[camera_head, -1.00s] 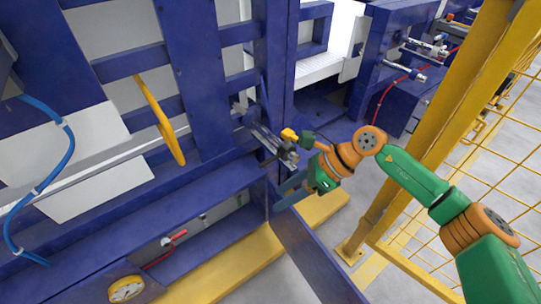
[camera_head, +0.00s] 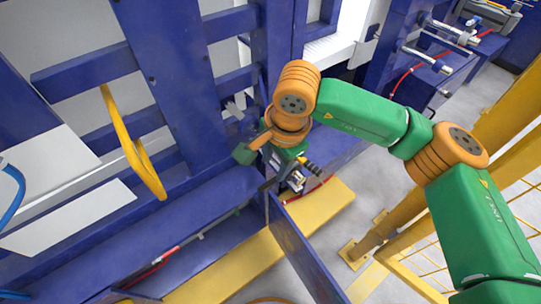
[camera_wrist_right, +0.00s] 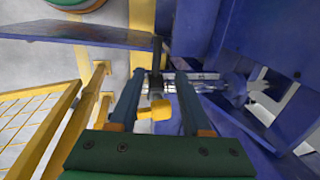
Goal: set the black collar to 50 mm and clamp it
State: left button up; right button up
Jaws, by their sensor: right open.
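In the right wrist view the black collar (camera_wrist_right: 155,88) sits on a silver rail (camera_wrist_right: 205,82), with a yellow clamp knob (camera_wrist_right: 160,109) on its near side. My right gripper (camera_wrist_right: 159,75) is open, with one finger on each side of the collar and knob; I see gaps between them and the fingers. In the head view my right gripper (camera_head: 273,182) points down beside the rail's end (camera_head: 297,179), and my wrist hides most of the collar. No scale marks are readable. My left gripper is not in view.
A blue frame (camera_head: 182,75) stands behind the rail. A blue plate (camera_head: 302,255) juts forward below it. A yellow handle (camera_head: 135,150) is at the left. Yellow posts and mesh fence (camera_head: 430,262) stand at the right. A yellow floor beam (camera_head: 230,268) runs below.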

aim_at(270, 183)
jog(key=f, duration=0.5)
jog(key=shift+a+f, duration=0.3)
jog(key=shift+a, duration=0.05)
jog(key=shift+w+f, duration=0.15)
jog(key=shift+f, duration=0.3)
grip_shut()
dwell(0.5)
